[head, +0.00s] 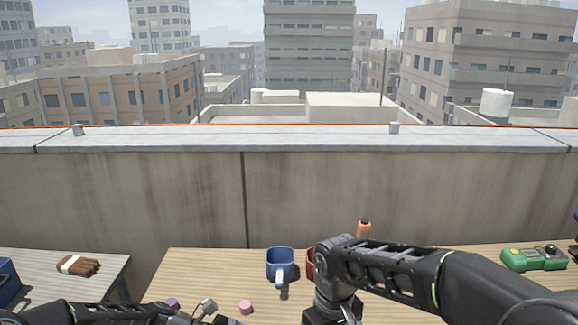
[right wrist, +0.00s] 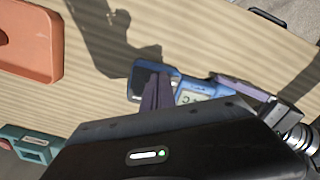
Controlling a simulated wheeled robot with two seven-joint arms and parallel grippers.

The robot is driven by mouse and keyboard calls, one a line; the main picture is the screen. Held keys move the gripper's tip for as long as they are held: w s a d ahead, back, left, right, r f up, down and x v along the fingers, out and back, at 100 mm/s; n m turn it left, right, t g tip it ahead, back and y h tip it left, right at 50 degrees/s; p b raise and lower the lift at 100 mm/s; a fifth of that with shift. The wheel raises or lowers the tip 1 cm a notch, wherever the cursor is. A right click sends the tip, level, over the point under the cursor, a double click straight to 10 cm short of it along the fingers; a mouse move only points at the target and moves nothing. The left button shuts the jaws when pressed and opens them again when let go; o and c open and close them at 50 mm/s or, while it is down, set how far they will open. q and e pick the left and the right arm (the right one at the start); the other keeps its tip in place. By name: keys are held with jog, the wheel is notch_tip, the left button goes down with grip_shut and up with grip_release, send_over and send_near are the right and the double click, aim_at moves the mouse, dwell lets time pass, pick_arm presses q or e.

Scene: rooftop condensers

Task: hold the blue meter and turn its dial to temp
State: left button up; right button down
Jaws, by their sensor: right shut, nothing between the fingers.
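The blue meter (right wrist: 184,84) shows in the right wrist view, with a pale display (right wrist: 191,96) and a dark face at its left end. My right gripper (right wrist: 155,84) is shut and empty, its fingertips over that dark face. They hide the dial, so I cannot read its setting or tell whether they touch it. A greyish finger of my left gripper (right wrist: 242,87) lies along the meter's right end and appears closed on it. In the head view the meter does not show; my left arm is at the bottom edge, and my right arm crosses the table.
In the head view a blue mug (head: 279,264) stands beside a partly hidden red object (head: 310,264). An orange item (head: 364,229), a green device (head: 534,259) and a pink piece (head: 246,307) are on the table. A brown glove (head: 78,265) lies on the left table. A concrete wall stands behind.

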notch_tip(320, 180, up, 6)
jog(key=shift+f, duration=0.25)
pick_arm(q)
jog(key=o, duration=1.3)
jog(key=shift+c, duration=0.2)
jog(key=shift+a, duration=0.1)
